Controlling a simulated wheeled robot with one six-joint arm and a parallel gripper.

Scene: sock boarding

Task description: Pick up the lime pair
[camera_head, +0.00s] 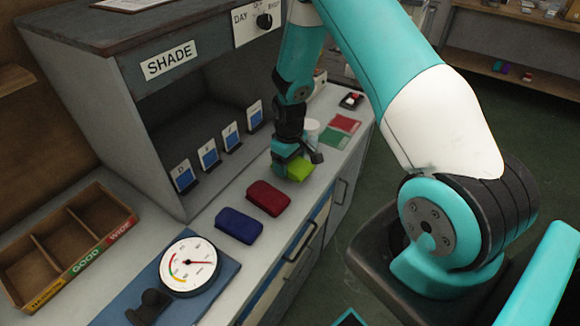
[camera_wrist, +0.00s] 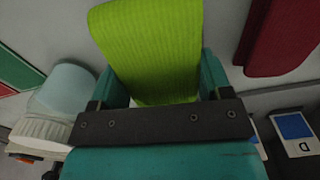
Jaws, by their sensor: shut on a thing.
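The lime pair (camera_head: 299,169) is a bright yellow-green ribbed bundle at the back end of a row on the counter. My gripper (camera_head: 290,165) is over it, with the arm reaching down from above. In the wrist view the lime pair (camera_wrist: 152,50) sits between the two teal fingers (camera_wrist: 155,85), which are shut on it. Its lower end is hidden by the dark bar of my gripper. From these views I cannot tell whether it touches the counter.
A dark red bundle (camera_head: 268,198) and a navy bundle (camera_head: 239,226) lie nearer on the counter. A dial gauge (camera_head: 190,265), a divided wooden tray (camera_head: 127,222) and the SHADE booth (camera_head: 110,125) stand around. A white cup (camera_head: 312,130) and red and green swatches (camera_head: 342,128) are behind.

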